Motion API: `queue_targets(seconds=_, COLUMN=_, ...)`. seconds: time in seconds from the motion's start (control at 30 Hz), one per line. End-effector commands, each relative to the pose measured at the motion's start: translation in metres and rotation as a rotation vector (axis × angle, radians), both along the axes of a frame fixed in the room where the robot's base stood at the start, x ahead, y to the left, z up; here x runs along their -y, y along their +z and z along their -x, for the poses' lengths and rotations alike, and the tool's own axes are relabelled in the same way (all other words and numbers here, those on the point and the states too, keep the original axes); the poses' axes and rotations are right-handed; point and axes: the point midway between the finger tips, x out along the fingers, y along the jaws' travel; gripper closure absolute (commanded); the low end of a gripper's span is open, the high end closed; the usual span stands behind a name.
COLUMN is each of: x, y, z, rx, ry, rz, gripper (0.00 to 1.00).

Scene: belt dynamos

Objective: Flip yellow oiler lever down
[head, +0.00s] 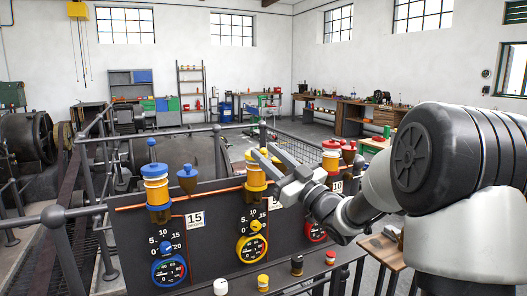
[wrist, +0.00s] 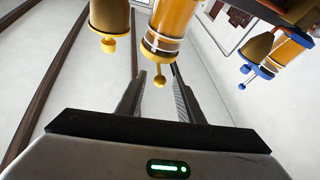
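The yellow oiler (head: 257,194) stands on the panel between the blue and red ones, its top partly hidden by my gripper in the head view. In the wrist view the yellow oiler (wrist: 167,28) appears upside down. Its yellow lever (wrist: 159,82), a thin stem with a ball end, points out from the cap, away from the glass, so it looks upright. My gripper (head: 263,152) is at the oiler's top, coming from the right. In the wrist view my gripper (wrist: 158,72) is open, with the lever's ball seen between the fingers. I cannot tell whether they touch it.
The blue oiler (head: 155,186) and a blue-topped cup (head: 187,180) stand to the left, the red oiler (head: 331,158) close on the right. A yellow-knobbed brass cup (wrist: 108,18) is beside the yellow oiler. Gauges, including a yellow one (head: 250,248), and small knobs lie below.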

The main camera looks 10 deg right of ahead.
Motion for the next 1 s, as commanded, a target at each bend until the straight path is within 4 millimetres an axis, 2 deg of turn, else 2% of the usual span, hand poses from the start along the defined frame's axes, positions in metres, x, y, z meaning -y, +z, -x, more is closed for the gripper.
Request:
queue_targets(seconds=0.2, x=-0.01, y=0.007, z=-0.014, rx=0.0, ry=0.0, rz=0.0, gripper=0.66)
queue_targets(seconds=0.5, x=-0.011, y=0.008, z=-0.016, rx=0.0, ry=-0.001, rz=0.0, gripper=0.66)
queue_targets(seconds=0.7, x=-0.01, y=0.008, z=-0.016, rx=-0.001, ry=-0.001, rz=0.0, gripper=1.0)
queue_targets(seconds=1.0, x=-0.011, y=0.001, z=-0.015, rx=0.021, ry=-0.001, rz=-0.007, gripper=1.0)
